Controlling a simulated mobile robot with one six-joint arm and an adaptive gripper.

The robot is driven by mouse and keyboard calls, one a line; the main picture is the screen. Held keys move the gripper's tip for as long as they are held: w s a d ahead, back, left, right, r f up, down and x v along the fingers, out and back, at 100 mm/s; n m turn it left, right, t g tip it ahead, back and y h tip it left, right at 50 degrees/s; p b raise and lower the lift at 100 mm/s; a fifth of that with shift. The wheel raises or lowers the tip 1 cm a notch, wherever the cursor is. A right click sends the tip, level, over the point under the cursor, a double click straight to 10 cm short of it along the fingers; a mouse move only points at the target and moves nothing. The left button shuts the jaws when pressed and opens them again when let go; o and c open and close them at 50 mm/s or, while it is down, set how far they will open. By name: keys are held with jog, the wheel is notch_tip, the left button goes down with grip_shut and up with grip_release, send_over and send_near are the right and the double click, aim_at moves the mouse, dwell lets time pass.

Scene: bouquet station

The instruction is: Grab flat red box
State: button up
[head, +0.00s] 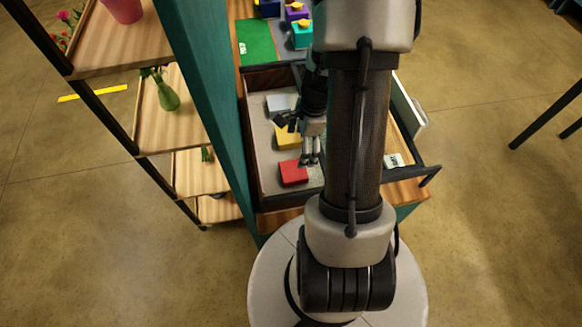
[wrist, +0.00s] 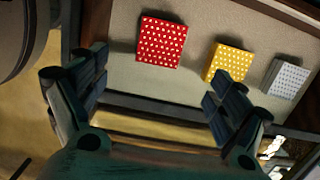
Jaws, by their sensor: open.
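The flat red box (head: 293,173) lies in an open drawer (head: 262,181), toward its near end. In the wrist view the red box (wrist: 162,43) shows white dots on top and lies beyond and between my open fingers. My gripper (head: 309,158) is over the drawer, just right of the red box in the head view. In the wrist view its two fingers (wrist: 155,92) are spread wide with nothing between them. The gripper is apart from the red box.
A yellow box (head: 286,137) and a grey box (head: 277,103) lie in the same drawer, behind the red one. A teal panel and a wooden shelf (head: 180,105) with vases stand at left. Drawer walls surround the boxes.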

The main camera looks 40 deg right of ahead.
jog(key=b, duration=0.2)
send_over(294, 170)
jog(key=f, duration=0.7)
jog(key=shift+s+d+f, duration=0.2)
jog(key=shift+d, duration=0.05)
jog(key=f+b, duration=0.1)
jog(key=f, duration=0.4)
jog(key=shift+w+a+b, duration=0.2)
jog(key=shift+b, duration=0.15)
jog(key=shift+r, duration=0.1)
jog(key=shift+c, duration=0.2)
jog(key=c, duration=1.2)
jog(key=shift+r, duration=0.1)
